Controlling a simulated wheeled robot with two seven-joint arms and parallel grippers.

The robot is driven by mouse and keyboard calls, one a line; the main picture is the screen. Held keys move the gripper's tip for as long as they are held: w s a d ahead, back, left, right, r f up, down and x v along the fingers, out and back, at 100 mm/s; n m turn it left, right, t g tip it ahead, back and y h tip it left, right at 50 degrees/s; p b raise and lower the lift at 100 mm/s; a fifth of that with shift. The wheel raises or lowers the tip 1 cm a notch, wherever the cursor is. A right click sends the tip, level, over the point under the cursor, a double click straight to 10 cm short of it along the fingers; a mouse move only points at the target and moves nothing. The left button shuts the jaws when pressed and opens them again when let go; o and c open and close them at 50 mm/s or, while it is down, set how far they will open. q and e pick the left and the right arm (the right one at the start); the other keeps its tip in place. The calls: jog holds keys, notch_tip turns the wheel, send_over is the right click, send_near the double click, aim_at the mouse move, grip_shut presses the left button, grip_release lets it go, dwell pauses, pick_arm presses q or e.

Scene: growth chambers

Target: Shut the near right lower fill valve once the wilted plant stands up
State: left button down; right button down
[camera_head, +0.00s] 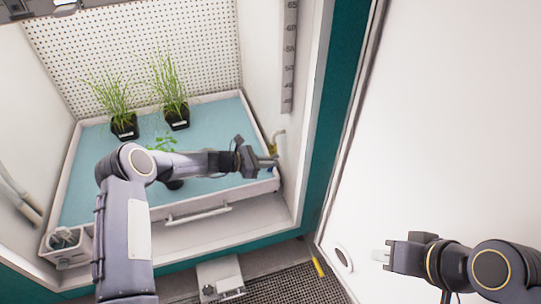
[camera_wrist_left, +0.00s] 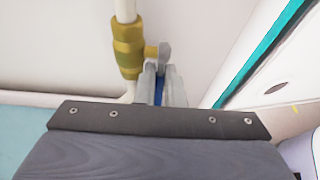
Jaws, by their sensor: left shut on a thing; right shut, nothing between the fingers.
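A brass valve (camera_wrist_left: 128,48) sits on a white pipe in the left wrist view; its brass also shows at the chamber's right wall (camera_head: 278,141). My left gripper (camera_head: 270,163) is at the valve, shut on its blue lever (camera_wrist_left: 159,92), which shows as a narrow strip between the fingers. A small leafy green plant (camera_head: 163,143) is in the tray, behind my left arm. Its leaves show above the arm, but the arm hides its stem, so I cannot tell how upright it stands. My right gripper (camera_head: 382,256) is shut and empty, outside the chamber.
Two grassy plants, left (camera_head: 115,97) and right (camera_head: 170,82), stand upright in black pots at the tray's back. The tray (camera_head: 91,160) has a blue-green floor. A small container (camera_head: 66,247) is at its front left corner. The white door (camera_head: 440,120) stands open at right.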

pick_arm(q)
jog(key=y+p, duration=0.1)
jog(key=r+y+p, duration=0.1)
jog(key=p, duration=0.1)
jog(key=shift+a+g, duration=0.15)
jog(key=shift+g, duration=0.25)
jog(key=shift+a+f+y+p, duration=0.1)
jog(key=shift+f+y+p, duration=0.05)
jog(key=shift+y+p, duration=0.5)
jog(key=c, duration=1.5)
grip_release()
jog(key=shift+s, duration=0.1)
jog(key=p+v, duration=0.2)
jog(key=v, duration=0.5)
jog(key=shift+a+r, duration=0.2)
jog(key=shift+a, duration=0.15)
